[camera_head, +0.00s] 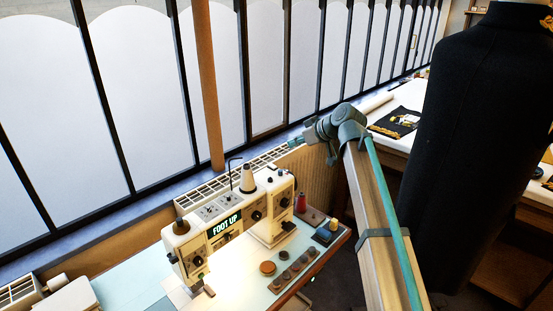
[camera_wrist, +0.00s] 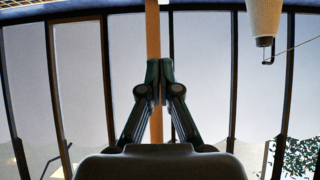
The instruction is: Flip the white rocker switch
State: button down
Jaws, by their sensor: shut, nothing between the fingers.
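A cream sewing machine (camera_head: 235,220) with a dark "FOOT UP" display (camera_head: 226,224) stands on the table, left of my arm. Small plates with controls (camera_head: 209,211) sit on its top, and dark knobs show on its front. I cannot tell which small part is the white rocker switch. My gripper (camera_head: 294,143) is up and to the right of the machine, near the window, apart from the machine. In the wrist view my gripper (camera_wrist: 160,70) has its fingers together and empty, in front of the window panes. No switch shows there.
A thread cone (camera_head: 247,178) stands atop the machine; it appears upside down in the wrist view (camera_wrist: 263,18). Spools and round pieces (camera_head: 283,282) lie at the table's right. A black dress form (camera_head: 485,150) stands at right. A window post (camera_head: 208,90) rises behind.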

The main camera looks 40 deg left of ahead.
jog(key=shift+a, duration=0.1)
jog(key=p, duration=0.3)
send_over(275, 166)
jog(key=f, duration=0.5)
jog(key=shift+w+d+f, duration=0.2)
jog(key=shift+d, duration=0.2)
jog(key=shift+a+f+p, duration=0.15)
jog(key=shift+f, duration=0.45)
jog(key=shift+a+f+p, duration=0.15)
jog(key=shift+f, duration=0.45)
jog(key=shift+a+f, duration=0.15)
jog(key=shift+f, duration=0.9)
